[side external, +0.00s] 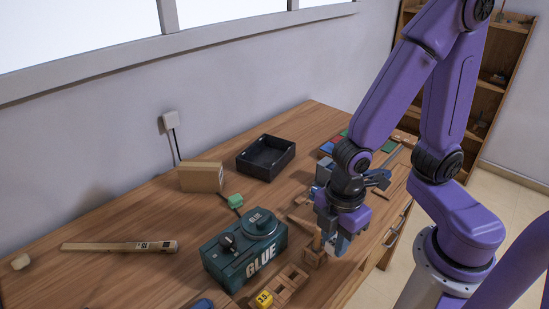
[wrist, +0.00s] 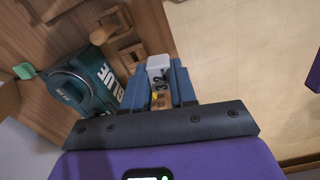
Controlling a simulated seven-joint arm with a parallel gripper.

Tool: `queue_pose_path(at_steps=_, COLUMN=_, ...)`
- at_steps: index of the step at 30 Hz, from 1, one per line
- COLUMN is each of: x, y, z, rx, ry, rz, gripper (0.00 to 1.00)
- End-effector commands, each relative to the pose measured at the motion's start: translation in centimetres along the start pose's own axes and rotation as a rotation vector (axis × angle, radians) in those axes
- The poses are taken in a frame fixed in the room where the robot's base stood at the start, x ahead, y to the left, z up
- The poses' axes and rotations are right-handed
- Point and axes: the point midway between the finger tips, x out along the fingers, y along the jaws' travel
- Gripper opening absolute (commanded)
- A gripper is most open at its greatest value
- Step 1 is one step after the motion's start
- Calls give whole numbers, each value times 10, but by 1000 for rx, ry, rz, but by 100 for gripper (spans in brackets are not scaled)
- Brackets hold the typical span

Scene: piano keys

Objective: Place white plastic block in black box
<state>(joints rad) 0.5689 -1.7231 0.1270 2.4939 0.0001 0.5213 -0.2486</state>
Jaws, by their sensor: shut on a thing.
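In the wrist view, a white plastic block (wrist: 158,64) with dark numerals on its side sits between the blue fingers of my gripper (wrist: 161,78). The fingers are shut on it, and its top end sticks out past them. In the side external view, my gripper (side external: 336,238) is low at the front right of the table, beside a small wooden piece; the block cannot be made out clearly there. The black box (side external: 265,173) is open-topped and looks empty. It stands near the wall, behind and left of my gripper, well apart from it.
A green GLUE case (side external: 242,257) stands left of my gripper. A cardboard box (side external: 201,177) and a green cube (side external: 235,201) are left of the black box. Wooden pieces (side external: 316,255) and a yellow block (side external: 264,299) are near the front edge.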

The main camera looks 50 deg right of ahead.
Motion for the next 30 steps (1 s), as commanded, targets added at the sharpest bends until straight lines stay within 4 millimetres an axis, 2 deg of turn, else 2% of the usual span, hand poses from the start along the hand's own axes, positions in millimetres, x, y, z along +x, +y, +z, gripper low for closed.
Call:
queue_pose_path(at_steps=1, x=-2, y=13, z=-3, rx=54, ry=3, rz=1, gripper=0)
queue_pose_path(at_steps=8, x=-9, y=70, z=-4, rx=279, ry=2, rz=1, gripper=0)
queue_pose_path(at_steps=16, x=-19, y=137, z=14, rx=541, ry=2, rz=1, gripper=0)
queue_pose_path(at_steps=23, x=-27, y=192, z=46, rx=767, ry=2, rz=1, gripper=0)
queue_pose_path(at_steps=30, x=-37, y=241, z=95, rx=1001, ry=2, rz=1, gripper=0)
